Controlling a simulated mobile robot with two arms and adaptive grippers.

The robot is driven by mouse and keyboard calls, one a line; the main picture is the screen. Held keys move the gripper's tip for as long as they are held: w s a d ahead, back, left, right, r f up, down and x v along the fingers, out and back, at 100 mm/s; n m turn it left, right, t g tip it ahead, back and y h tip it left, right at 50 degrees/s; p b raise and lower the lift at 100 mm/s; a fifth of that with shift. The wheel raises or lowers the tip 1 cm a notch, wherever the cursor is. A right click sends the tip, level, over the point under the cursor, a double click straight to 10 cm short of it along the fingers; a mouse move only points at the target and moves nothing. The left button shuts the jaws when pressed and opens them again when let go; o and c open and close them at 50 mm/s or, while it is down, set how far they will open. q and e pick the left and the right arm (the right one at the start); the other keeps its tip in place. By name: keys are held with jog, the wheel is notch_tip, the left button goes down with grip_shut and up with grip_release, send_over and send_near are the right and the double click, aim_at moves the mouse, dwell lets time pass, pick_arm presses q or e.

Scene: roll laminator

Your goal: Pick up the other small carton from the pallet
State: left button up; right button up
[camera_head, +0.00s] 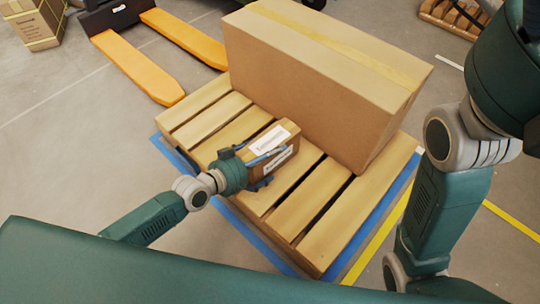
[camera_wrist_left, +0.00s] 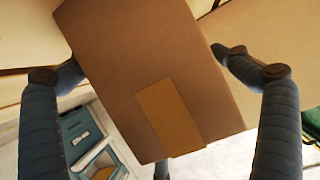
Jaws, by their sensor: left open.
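The small carton (camera_head: 277,143) is a brown box with white labels, on the slats of the wooden pallet (camera_head: 330,235) in front of a large carton. My left gripper (camera_head: 263,165) reaches it from the left and is open, with its fingers around the box. In the left wrist view the small carton (camera_wrist_left: 150,75) fills the middle, showing a plain brown face with a tan tape strip. The fingers of my left gripper (camera_wrist_left: 150,65) stand on both sides of it, close to its edges; contact cannot be told. My right arm is at the right, its gripper out of view.
The large taped carton (camera_head: 310,85) covers the back of the pallet. An orange-forked pallet truck (camera_head: 185,38) stands behind at the left. Another carton (camera_head: 32,25) is at the far left and another pallet (camera_head: 452,15) at the far right. Bare slats lie in front.

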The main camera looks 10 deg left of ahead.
pick_arm(q)
jog(key=shift+w, duration=0.1)
jog(key=c, duration=1.6)
jog(key=shift+r, duration=0.1)
jog(key=shift+c, duration=0.6)
jog(key=shift+r, duration=0.1)
